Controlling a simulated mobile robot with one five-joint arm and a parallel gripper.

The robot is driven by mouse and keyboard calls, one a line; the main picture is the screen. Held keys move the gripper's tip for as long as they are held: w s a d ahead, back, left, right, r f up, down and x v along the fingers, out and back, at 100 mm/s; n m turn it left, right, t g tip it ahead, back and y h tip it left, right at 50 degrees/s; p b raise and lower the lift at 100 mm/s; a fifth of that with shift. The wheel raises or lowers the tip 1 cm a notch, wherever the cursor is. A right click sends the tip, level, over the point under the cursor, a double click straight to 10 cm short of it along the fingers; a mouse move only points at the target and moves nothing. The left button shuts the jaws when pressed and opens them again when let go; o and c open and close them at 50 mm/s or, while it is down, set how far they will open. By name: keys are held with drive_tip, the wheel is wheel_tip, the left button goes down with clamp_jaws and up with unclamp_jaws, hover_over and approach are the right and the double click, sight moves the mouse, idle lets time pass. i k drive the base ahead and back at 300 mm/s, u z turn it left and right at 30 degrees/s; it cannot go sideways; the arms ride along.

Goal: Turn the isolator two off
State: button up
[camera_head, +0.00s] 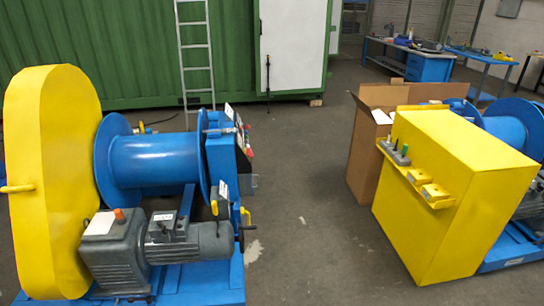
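No part is clearly labelled as isolator two, and any markings are too small to read. On the left side of the yellow cabinet (455,195) sit two small yellow boxes, a nearer one (436,194) and a farther one (418,177). Beside them is a grey block with upright levers (396,150), one of them green-tipped. The blue winch (150,160) at left carries a control panel (243,140) with a red part, seen edge-on. I cannot tell which of these is isolator two, or its position. My gripper is not in view.
A yellow guard (50,180) and a grey motor (190,243) belong to the left winch. An open cardboard box (368,150) stands behind the cabinet. A ladder (196,60) leans on a green container (100,50). The floor between the machines (305,220) is clear.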

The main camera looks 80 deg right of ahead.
sight(250, 153)
drive_tip(key=k, duration=0.25)
drive_tip(key=z, duration=2.3)
drive_tip(key=i, duration=0.5)
drive_tip(key=z, duration=1.45)
drive_tip(key=i, duration=2.65)
drive_tip(key=u, duration=0.3)
